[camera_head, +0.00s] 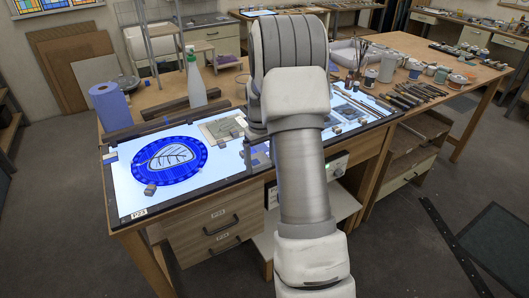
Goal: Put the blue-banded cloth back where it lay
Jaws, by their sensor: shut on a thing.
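My gripper (257,132) points down over the lit glass panel, mostly hidden behind my own arm. Only a dark part of it shows at the arm's left side, and its fingertips are not clear. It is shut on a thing. A small bluish-grey patch (258,153) shows just below it, at the arm's left edge, and looks like the blue-banded cloth. Its band cannot be made out, and I cannot tell whether it touches the panel.
The light panel (130,193) holds a round blue glass piece with a leaf (170,160) and small grey blocks. A spray bottle (195,80) and blue paper roll (110,105) stand behind. Jars (388,66) and tools crowd the right bench.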

